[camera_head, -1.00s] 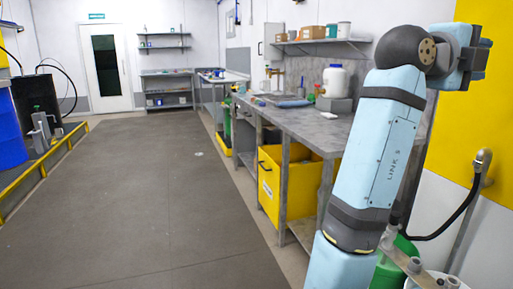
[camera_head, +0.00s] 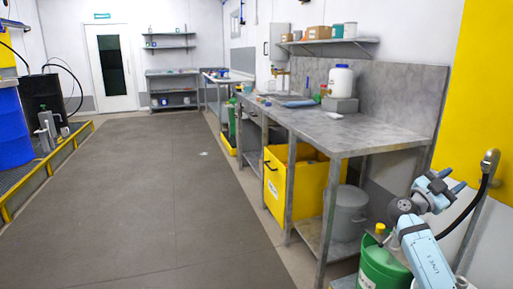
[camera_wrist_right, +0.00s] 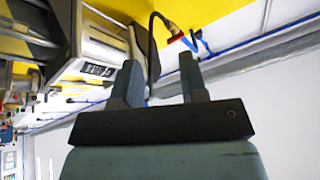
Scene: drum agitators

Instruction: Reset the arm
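My right arm (camera_head: 425,255) shows at the lower right of the head view, folded low beside the workbench. Its gripper (camera_head: 453,180) points up and to the right, near the wall and a black hose (camera_head: 468,212). In the right wrist view the two fingers (camera_wrist_right: 160,62) stand apart with nothing between them, so the right gripper is open and empty. My left arm and gripper are not in view.
A grey workbench (camera_head: 345,132) runs along the right wall, with a yellow bin (camera_head: 283,187) and grey pot (camera_head: 347,212) below. A green drum (camera_head: 380,270) stands close to my right arm. Blue drums (camera_head: 12,130) stand left behind a yellow rail (camera_head: 48,165). The middle floor (camera_head: 150,190) is clear.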

